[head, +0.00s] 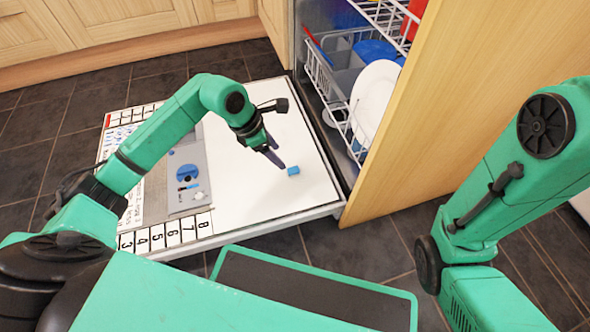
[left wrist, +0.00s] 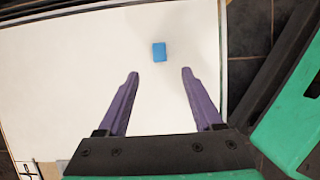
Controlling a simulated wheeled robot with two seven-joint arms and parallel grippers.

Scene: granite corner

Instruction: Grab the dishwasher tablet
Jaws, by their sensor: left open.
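The dishwasher tablet (head: 293,171) is a small blue block lying on the white inner face of the open dishwasher door (head: 250,205). My left gripper (head: 275,155) is just above the door, a little left of and beyond the tablet in the head view. In the left wrist view the tablet (left wrist: 159,52) lies past the fingertips, between their lines. My left gripper (left wrist: 160,75) has its purple fingers spread apart with nothing between them. My right arm comes in at the right of the head view, but its gripper is out of the picture.
The dishwasher's lower rack (head: 340,100) holds a white plate (head: 375,95) and blue dishes. A wooden panel (head: 430,130) stands right of the door. The door has a grey dispenser panel (head: 188,175) and a numbered strip. The white area around the tablet is clear.

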